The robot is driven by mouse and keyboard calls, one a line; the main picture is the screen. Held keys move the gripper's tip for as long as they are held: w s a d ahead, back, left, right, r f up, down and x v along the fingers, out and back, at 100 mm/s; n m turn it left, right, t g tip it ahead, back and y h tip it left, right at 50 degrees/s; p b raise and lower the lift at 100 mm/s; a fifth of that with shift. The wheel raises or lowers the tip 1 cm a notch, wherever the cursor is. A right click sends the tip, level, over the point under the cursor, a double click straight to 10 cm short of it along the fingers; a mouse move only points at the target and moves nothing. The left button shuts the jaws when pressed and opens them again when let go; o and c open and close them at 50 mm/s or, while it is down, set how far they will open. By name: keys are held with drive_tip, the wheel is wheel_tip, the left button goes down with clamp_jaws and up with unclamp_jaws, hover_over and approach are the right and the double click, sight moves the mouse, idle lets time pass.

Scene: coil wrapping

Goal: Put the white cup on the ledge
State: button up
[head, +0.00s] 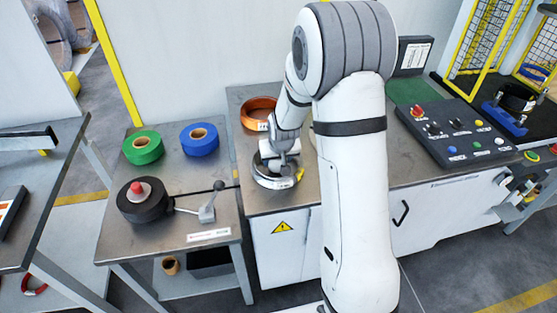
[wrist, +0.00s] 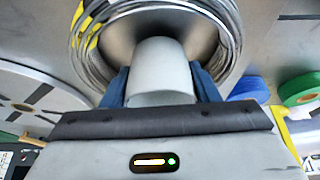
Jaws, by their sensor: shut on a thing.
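The white cup (wrist: 161,72) is between the two blue fingers of my gripper (wrist: 162,84) in the wrist view, and the gripper is shut on it. Behind the cup in that view is a wire coil (wrist: 228,40) with yellow marks, its open middle lined up with the cup. In the head view my gripper (head: 278,160) is low over this coil (head: 272,180) at the bench's left end. The cup is not clearly visible there. I cannot tell whether the cup touches the bench. I cannot tell for certain which surface is the ledge.
An orange coil (head: 258,112) lies behind on the bench. On the lower left table (head: 185,179) are a green roll (head: 142,148), a blue roll (head: 199,140), a black roll (head: 144,205) and a lever (head: 207,208). A control panel (head: 455,135) stands to the right.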

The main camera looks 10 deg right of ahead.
drive_tip(key=shift+f, duration=0.45)
drive_tip(key=shift+f, duration=0.15)
drive_tip(key=o, duration=1)
drive_tip(key=shift+c, duration=0.2)
